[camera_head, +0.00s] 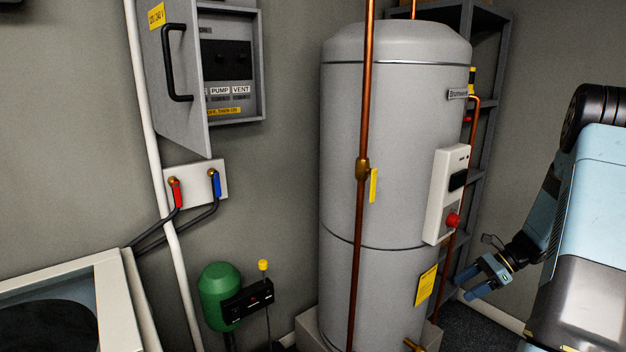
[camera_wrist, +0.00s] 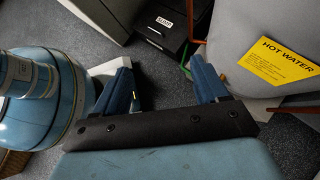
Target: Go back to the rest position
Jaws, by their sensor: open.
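My gripper (camera_head: 483,277) hangs at the right of the head view, at the end of my blue arm, just right of the lower part of the grey water tank (camera_head: 345,150). In the wrist view my gripper (camera_wrist: 163,88) shows two blue fingers spread apart, with nothing between them. The tank also shows at the upper right of the wrist view (camera_wrist: 245,50), with a yellow "HOT WATER" label (camera_wrist: 280,62). The gripper appears apart from the tank.
A grey wall cabinet (camera_head: 180,75) stands with its door open. A valve plate (camera_head: 197,184) has red and blue handles. A copper pipe (camera_head: 363,220) runs in front of the tank. A green vessel (camera_head: 215,290) stands low. A dark shelf rack (camera_head: 485,130) is behind the tank.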

